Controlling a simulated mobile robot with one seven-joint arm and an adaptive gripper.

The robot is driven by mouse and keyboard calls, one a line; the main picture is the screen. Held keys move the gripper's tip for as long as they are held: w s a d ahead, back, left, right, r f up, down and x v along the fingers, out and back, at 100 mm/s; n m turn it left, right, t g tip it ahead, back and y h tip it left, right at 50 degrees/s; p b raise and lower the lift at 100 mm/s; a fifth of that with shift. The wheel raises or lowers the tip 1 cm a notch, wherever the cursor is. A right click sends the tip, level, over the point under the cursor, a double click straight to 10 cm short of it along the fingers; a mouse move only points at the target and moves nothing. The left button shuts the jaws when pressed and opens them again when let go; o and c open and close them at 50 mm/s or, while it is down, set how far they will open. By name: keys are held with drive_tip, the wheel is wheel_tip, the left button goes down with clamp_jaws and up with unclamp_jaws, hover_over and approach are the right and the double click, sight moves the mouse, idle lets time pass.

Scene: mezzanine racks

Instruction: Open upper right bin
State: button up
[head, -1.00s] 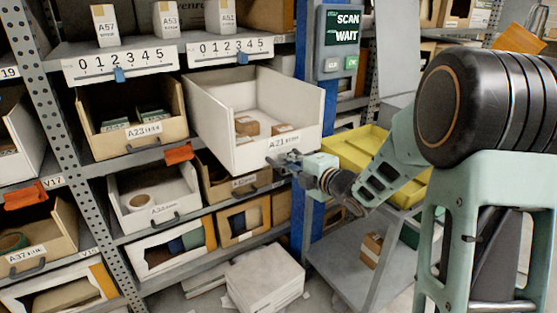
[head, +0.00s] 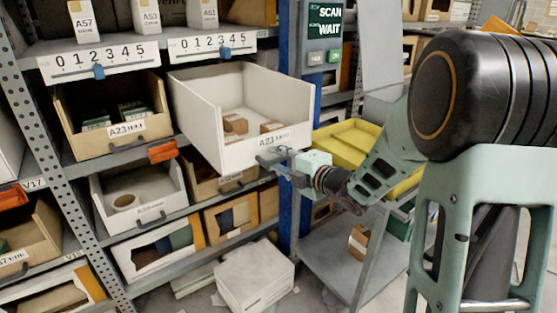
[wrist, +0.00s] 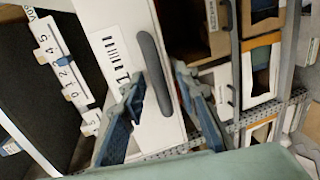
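The upper right bin (head: 238,148) is a white open-topped box labelled A21. It stands far out from its shelf, and small brown boxes (head: 235,123) lie inside. My gripper (head: 268,160) is at the bin's front face, by its handle. In the wrist view, the dark grey bar handle (wrist: 158,70) of the bin lies between the two fingers of my gripper (wrist: 160,82). Gaps show between the handle and the fingers, so the gripper looks open around it.
A tan bin (head: 110,120) labelled A23 stands to the left. Lower bins (head: 140,205) fill the shelf below. A blue post (head: 297,190) and a yellow tray (head: 350,145) are on the right. A white carton (head: 255,278) lies on the floor.

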drive_tip(key=v, duration=1.2)
